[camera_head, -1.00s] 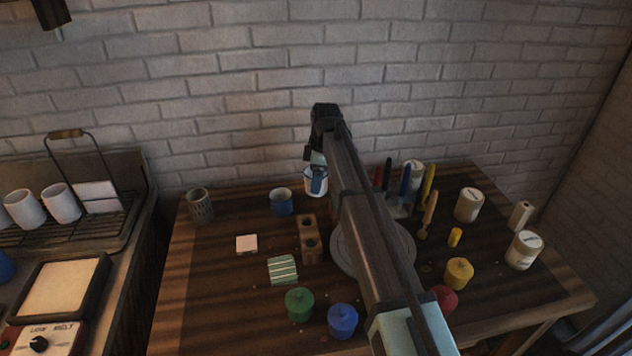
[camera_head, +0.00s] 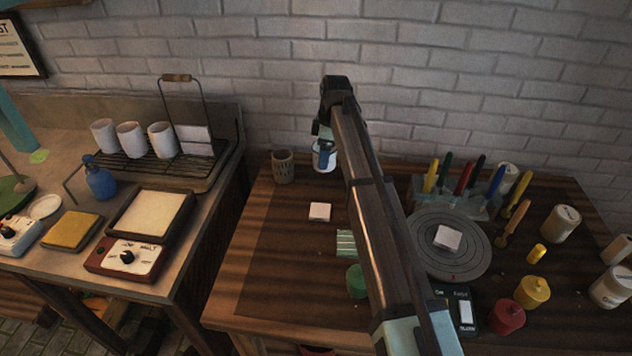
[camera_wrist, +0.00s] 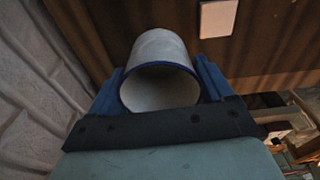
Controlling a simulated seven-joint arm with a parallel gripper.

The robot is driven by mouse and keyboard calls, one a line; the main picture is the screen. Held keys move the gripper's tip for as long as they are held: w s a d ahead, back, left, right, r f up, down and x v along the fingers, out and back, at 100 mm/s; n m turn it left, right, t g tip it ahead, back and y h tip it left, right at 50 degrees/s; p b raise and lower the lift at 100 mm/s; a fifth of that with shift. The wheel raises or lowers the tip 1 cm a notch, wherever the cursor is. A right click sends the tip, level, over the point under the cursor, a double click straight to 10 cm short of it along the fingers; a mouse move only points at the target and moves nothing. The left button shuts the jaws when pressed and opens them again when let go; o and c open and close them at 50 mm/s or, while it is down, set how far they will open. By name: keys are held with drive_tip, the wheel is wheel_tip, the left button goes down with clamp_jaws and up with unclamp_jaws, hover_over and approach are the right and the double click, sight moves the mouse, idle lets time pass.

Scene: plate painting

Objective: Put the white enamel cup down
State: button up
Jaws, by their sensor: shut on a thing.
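The white enamel cup (camera_wrist: 160,90) with a blue rim sits between the two blue fingers of my gripper (camera_wrist: 160,92) in the wrist view, its mouth facing the camera. In the head view my gripper (camera_head: 324,148) is shut on the cup (camera_head: 323,162) near the wall, over the back left part of the wooden table (camera_head: 262,255). The gap between the cup's bottom and the tabletop is hard to judge. My arm hides part of the table's middle.
A grey perforated holder (camera_head: 283,167) stands just left of the cup. A white square tile (camera_head: 320,211) lies in front of it. A round turntable (camera_head: 420,255) and brush holder (camera_head: 462,203) stand to the right. A side bench holds white mugs (camera_head: 131,140) on a rack.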

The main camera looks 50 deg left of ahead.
drive_tip(key=shift+s+a, duration=0.25)
drive_tip(key=shift+a, duration=0.4)
drive_tip(key=shift+s+a, duration=0.2)
drive_tip(key=shift+a, duration=0.4)
drive_tip(key=shift+w+a+f+m, duration=0.2)
drive_tip(key=shift+a+f+m, duration=0.25)
drive_tip(key=shift+f, duration=1.15)
drive_tip(key=shift+w+a+f+m, duration=0.25)
drive_tip(key=shift+f+m, duration=0.25)
drive_tip(key=shift+f, duration=1.1)
drive_tip(key=shift+w+a+f+m, duration=0.15)
drive_tip(key=shift+a+f+m, duration=0.3)
drive_tip(key=shift+f, duration=1.15)
drive_tip(key=shift+f, duration=0.15)
drive_tip(key=o, duration=1.1)
wheel_tip(320, 180, up, 12)
drive_tip(key=d, duration=0.1)
drive_tip(key=shift+w, duration=0.4)
